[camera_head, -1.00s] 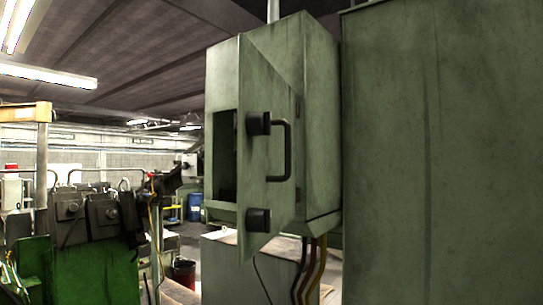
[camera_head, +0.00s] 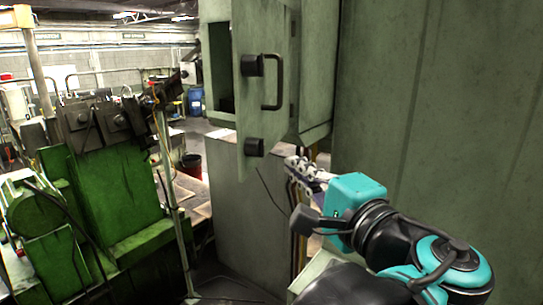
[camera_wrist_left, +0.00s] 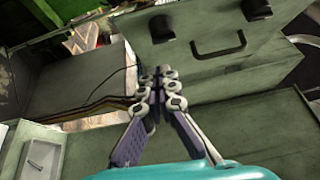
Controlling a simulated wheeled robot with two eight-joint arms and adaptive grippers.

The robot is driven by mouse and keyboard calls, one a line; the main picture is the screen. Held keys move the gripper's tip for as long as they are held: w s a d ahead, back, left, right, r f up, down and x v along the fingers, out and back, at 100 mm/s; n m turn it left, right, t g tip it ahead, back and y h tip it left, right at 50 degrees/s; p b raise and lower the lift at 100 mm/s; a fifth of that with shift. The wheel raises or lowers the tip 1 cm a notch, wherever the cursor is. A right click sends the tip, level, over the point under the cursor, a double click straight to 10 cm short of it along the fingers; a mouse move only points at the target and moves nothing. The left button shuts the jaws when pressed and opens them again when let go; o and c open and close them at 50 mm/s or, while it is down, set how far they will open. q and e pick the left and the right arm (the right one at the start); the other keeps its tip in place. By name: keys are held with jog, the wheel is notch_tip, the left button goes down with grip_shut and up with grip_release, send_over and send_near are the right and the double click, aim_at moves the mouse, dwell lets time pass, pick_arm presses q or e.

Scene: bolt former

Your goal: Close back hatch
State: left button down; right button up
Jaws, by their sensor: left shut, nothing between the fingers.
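The hatch (camera_head: 265,105) is a grey-green metal door on a tall cabinet box (camera_head: 313,70). It stands ajar, with a dark opening at its left side. It carries a black handle (camera_head: 279,82) and two black knobs. In the left wrist view the hatch (camera_wrist_left: 195,65) fills the upper middle, with its handle (camera_wrist_left: 219,46) near the top. My left gripper (camera_head: 290,160) is below and right of the handle, near the hatch's lower edge and apart from the handle. Its fingers (camera_wrist_left: 161,72) are together and empty. My right gripper is not in view.
A large green panel (camera_head: 430,80) stands close on the right. Cables (camera_head: 296,205) hang below the box, beside a grey pedestal (camera_head: 240,205). A green machine (camera_head: 110,180) stands at the left. A thin post (camera_head: 172,200) rises between it and the pedestal.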

aim_at(263, 156)
pick_arm(q)
jog(key=a, duration=0.1)
jog(key=w+a, duration=0.1)
jog(key=a, duration=0.1)
jog(key=w+a+p, duration=0.1)
jog(key=shift+w+a, duration=0.1)
jog(key=shift+a, duration=0.15)
jog(key=shift+w+d, duration=0.1)
jog(key=shift+w, duration=0.05)
